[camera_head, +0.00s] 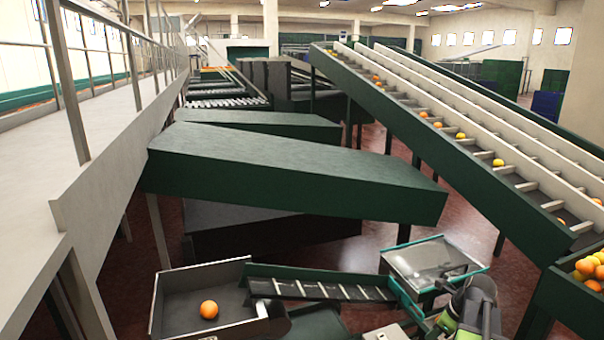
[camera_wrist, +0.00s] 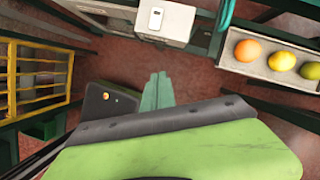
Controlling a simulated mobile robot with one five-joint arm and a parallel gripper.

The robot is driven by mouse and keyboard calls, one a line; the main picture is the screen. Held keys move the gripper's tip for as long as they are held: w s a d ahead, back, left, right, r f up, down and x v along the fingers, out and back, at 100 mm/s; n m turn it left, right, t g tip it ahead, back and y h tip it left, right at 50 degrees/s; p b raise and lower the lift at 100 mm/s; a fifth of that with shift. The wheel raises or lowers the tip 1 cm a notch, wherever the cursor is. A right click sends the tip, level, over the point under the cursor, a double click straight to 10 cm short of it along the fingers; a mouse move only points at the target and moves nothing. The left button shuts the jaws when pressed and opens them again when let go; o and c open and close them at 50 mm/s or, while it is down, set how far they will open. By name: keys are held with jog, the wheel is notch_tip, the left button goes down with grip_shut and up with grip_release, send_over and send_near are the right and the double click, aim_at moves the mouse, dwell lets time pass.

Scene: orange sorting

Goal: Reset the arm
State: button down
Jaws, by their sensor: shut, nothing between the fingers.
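My gripper (camera_wrist: 158,78) shows in the wrist view as two grey-green fingers lying side by side, closed together with nothing between them. They point away over the dark red floor, beyond a large light green part of my arm. In the head view my arm shows at the bottom right, dark with green parts, beside a small tray; I cannot make out the fingers there. One orange (camera_head: 209,309) lies in a shallow grey tray (camera_head: 157,302) at the lower left of the head view, apart from my arm.
Conveyors with oranges (camera_head: 461,135) slope down at the right of the head view. An orange-filled bin (camera_head: 543,292) stands at the right edge. The wrist view shows a fruit tray (camera_wrist: 226,56) at upper right and a yellow-framed rack (camera_wrist: 12,80) at left. A walkway (camera_head: 100,150) runs along the left.

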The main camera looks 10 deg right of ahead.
jog(key=w+a+f+n+g+b, duration=0.1)
jog(key=w+a+n, duration=0.15)
jog(key=a, duration=0.65)
jog(key=w+a+f+n, duration=0.15)
jog(key=a+n, duration=0.25)
jog(key=a, duration=0.6)
jog(key=w+a+n+g+b, duration=0.1)
jog(key=w+a+n, duration=0.25)
jog(key=a, duration=0.55)
jog(key=s+a+n+h, duration=0.1)
jog(key=a+n, duration=0.3)
jog(key=n, duration=0.5)
jog(key=s+a+f+n+g+h, duration=0.1)
jog(key=s+a+n, duration=0.2)
jog(key=n, duration=0.7)
jog(key=shift+s+a+f+n, duration=0.2)
jog(key=shift+s+a+n, duration=0.15)
jog(key=shift+a, duration=0.15)
jog(key=shift+a, duration=0.1)
